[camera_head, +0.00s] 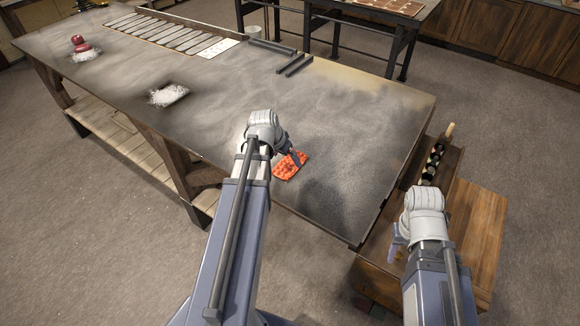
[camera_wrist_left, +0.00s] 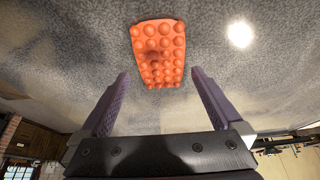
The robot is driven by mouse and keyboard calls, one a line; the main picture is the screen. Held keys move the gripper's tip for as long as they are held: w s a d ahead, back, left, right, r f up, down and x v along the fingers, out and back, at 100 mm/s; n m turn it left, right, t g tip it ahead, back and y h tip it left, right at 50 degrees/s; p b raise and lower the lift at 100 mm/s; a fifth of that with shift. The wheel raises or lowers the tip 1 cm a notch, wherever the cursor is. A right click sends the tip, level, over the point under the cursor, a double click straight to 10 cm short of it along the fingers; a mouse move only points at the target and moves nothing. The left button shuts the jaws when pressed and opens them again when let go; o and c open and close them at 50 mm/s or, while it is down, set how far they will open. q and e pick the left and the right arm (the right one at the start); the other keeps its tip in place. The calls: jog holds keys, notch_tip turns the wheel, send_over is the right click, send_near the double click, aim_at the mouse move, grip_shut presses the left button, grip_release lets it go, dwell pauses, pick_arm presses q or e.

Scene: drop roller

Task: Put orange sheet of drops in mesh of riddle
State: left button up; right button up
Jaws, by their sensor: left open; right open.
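The orange sheet of drops (camera_head: 290,165) lies flat on the dark, dusty table top (camera_head: 340,190), near its front edge. My left gripper (camera_head: 294,157) is over the sheet's upper right part. In the left wrist view the sheet (camera_wrist_left: 158,50), with rows of round bumps, lies ahead of the open left gripper (camera_wrist_left: 160,73), roughly centred between its two purple fingers, with nothing held. My right gripper (camera_head: 395,250) is open beside the table's right end, partly hidden by its own wrist. I cannot make out the riddle in either view.
A wooden cabinet (camera_head: 475,230) with a bottle rack (camera_head: 436,160) stands at the table's right end. The table right of the sheet is clear.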

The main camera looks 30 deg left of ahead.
pick_arm(q)
jog(key=b+x, duration=0.3)
jog(key=x, duration=0.1)
jog(key=shift+w, duration=0.1)
pick_arm(e)
notch_tip(320, 180, down, 4)
jog(key=shift+r, duration=0.2)
pick_arm(q)
jog(key=shift+c, duration=0.2)
jog(key=c, duration=1.4)
jog(key=shift+o, duration=0.2)
notch_tip(320, 180, up, 10)
jog(key=p, duration=1)
pick_arm(e)
notch_tip(320, 180, up, 10)
pick_arm(q)
jog(key=b, duration=0.6)
send_over(290, 163)
jog(key=f, duration=0.4)
jog(key=s+f, duration=0.1)
jog(key=shift+a+f, duration=0.15)
jog(key=shift+f, duration=0.25)
jog(key=shift+r+p, duration=0.2)
jog(key=shift+p, duration=0.15)
pick_arm(e)
notch_tip(290, 163, down, 6)
jog(key=shift+r, duration=0.25)
